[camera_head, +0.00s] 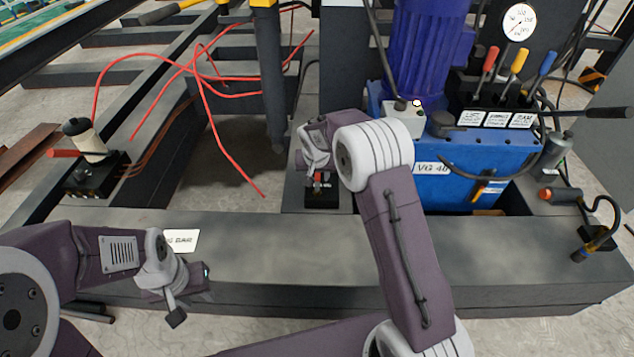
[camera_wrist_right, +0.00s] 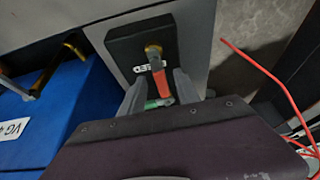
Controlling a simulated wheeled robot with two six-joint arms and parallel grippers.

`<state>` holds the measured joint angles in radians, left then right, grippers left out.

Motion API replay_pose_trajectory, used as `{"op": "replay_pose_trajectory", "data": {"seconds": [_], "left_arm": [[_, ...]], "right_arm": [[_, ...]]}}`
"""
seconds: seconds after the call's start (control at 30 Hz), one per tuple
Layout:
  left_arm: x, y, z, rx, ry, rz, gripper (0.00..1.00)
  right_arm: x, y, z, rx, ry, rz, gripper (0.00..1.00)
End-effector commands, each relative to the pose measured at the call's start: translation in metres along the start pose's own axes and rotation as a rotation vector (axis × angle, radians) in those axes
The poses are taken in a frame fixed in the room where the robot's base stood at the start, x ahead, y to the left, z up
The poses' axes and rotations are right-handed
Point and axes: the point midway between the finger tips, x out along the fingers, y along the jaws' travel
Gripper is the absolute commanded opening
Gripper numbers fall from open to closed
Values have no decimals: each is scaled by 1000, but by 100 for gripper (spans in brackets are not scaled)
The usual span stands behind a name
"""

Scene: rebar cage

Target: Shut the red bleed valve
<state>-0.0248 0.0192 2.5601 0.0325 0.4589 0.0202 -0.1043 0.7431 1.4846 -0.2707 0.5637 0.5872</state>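The bleed valve is a black block (camera_wrist_right: 128,45) with a brass pivot, a white label that seems to read BLEED, and a red lever (camera_wrist_right: 160,82) with a green part near its end. In the head view its block (camera_head: 321,199) sits on the grey frame, partly hidden by my right gripper (camera_head: 314,178). In the right wrist view my right gripper (camera_wrist_right: 159,80) is open, with one finger on each side of the red lever and gaps visible. My left gripper (camera_head: 188,298) is low at the left, away from the valve; its fingers are unclear.
A blue pump unit (camera_head: 480,160) with coloured levers and a gauge (camera_head: 519,24) stands right of the valve. Red hoses (camera_head: 215,110) hang at its left. Another black block (camera_head: 95,180) with a red handle (camera_head: 62,153) is at far left. The front beam (camera_head: 290,245) is mostly clear.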

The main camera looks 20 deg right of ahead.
Motion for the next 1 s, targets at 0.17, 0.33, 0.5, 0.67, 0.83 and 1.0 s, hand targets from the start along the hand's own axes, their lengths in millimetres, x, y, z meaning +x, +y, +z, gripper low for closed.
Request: {"op": "replay_pose_trajectory", "data": {"seconds": [0.17,0.33,0.5,0.67,0.83,1.0], "left_arm": [[5,0,0,0,0,0,36],[4,0,0,0,1,0,36],[4,0,0,0,1,0,36],[4,0,0,0,1,0,36],[4,0,0,0,1,0,36],[4,0,0,0,1,0,36]], "right_arm": [[8,0,0,1,0,0,38],[7,0,0,1,0,0,38],[7,0,0,1,0,0,0],[7,0,0,1,0,0,0],[7,0,0,1,0,0,0],[7,0,0,0,0,0,0]]}}
